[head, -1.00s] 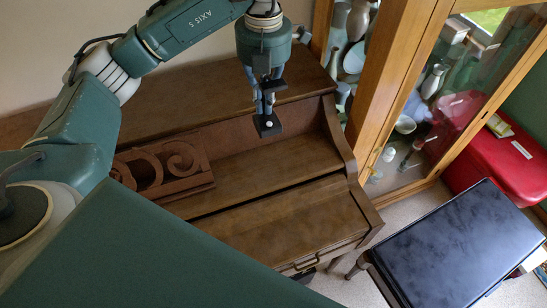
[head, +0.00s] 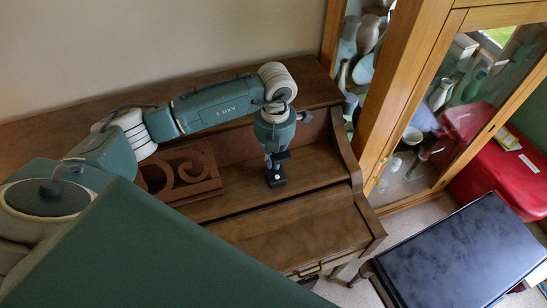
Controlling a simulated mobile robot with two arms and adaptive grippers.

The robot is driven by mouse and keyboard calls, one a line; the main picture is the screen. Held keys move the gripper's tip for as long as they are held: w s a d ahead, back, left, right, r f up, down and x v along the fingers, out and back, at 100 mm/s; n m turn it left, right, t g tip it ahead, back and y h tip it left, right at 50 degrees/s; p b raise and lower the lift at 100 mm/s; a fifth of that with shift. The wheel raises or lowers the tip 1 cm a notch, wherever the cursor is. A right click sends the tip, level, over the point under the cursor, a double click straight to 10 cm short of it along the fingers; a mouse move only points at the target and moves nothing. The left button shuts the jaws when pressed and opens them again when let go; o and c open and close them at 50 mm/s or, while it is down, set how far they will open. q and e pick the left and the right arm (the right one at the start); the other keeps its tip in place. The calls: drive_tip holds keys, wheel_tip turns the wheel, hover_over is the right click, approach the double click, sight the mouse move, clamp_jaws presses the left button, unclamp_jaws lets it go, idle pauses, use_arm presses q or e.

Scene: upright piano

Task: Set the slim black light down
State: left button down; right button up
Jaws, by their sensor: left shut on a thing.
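The slim black light (head: 276,177) is in the head view, near the middle of the brown upright piano (head: 290,225). Its dark lower end shows below my left gripper (head: 272,158), with a small white spot on it. My left gripper points down and is shut on the light, whose middle is partly hidden by the fingers. The light is over the piano's ledge, just right of the carved music stand (head: 180,174). I cannot tell whether its lower end touches the ledge. My right gripper is not in view.
A wood-framed glass cabinet (head: 392,85) with vases stands close on the right. A black-topped bench (head: 460,255) and a red case (head: 500,165) are at the right. The piano's ledge right of the light and its front lid are clear.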

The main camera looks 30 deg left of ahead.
use_arm(q)
drive_tip(key=shift+f, duration=0.2)
drive_tip(key=c, duration=1.9)
unclamp_jaws()
drive_tip(key=shift+c, duration=0.2)
drive_tip(key=shift+r, duration=0.1)
drive_tip(key=shift+w+r, duration=0.1)
drive_tip(key=shift+r, duration=0.15)
wheel_tip(320, 180, up, 11)
drive_tip(key=b, duration=0.3)
drive_tip(key=shift+d+f+b, duration=0.15)
drive_tip(key=shift+b, duration=0.15)
drive_tip(key=shift+r, duration=0.4)
